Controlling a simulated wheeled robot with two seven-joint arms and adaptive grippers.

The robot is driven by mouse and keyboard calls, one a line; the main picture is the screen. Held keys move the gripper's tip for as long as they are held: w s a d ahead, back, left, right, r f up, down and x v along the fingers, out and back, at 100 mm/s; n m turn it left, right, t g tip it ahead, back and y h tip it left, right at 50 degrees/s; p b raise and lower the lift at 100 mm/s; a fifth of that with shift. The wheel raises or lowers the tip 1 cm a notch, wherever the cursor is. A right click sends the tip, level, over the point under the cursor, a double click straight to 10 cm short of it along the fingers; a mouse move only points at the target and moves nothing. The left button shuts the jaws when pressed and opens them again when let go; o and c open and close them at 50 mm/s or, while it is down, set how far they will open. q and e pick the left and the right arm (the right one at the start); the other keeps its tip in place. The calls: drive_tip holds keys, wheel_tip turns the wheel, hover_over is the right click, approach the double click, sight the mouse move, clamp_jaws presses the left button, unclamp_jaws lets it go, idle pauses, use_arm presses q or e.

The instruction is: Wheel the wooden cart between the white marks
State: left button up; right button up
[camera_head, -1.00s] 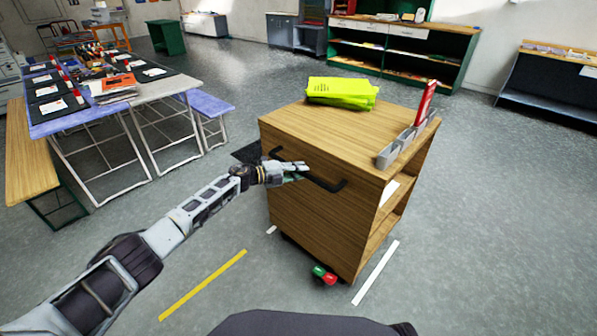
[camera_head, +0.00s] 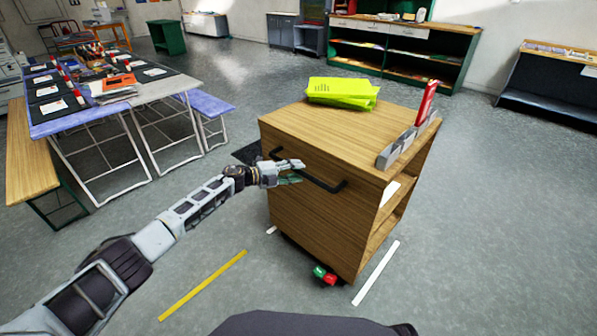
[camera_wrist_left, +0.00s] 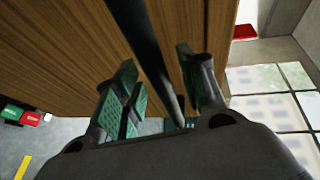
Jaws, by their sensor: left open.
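The wooden cart (camera_head: 318,215) stands upright in the middle of the head view, with a black bar handle (camera_head: 326,187) across its near face. A white mark (camera_head: 376,273) lies on the floor to its right, and a short piece of another white mark (camera_head: 271,230) shows at its left. My left gripper (camera_head: 300,172) is open at the left part of the handle. In the left wrist view, the handle (camera_wrist_left: 152,50) runs between the spread fingers (camera_wrist_left: 165,85); contact cannot be told. My right gripper is out of view.
Red and green pedals (camera_head: 325,275) sit low at the cart's near side. A yellow strip (camera_head: 205,284) lies on the floor. A table (camera_head: 165,88) stands left; the floor at right is clear.

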use_arm(q)
drive_tip(key=v, duration=0.9)
drive_tip(key=shift+s+a, duration=0.2)
drive_tip(key=shift+a, duration=0.1)
drive_tip(key=shift+r, duration=0.1)
idle(0.4)
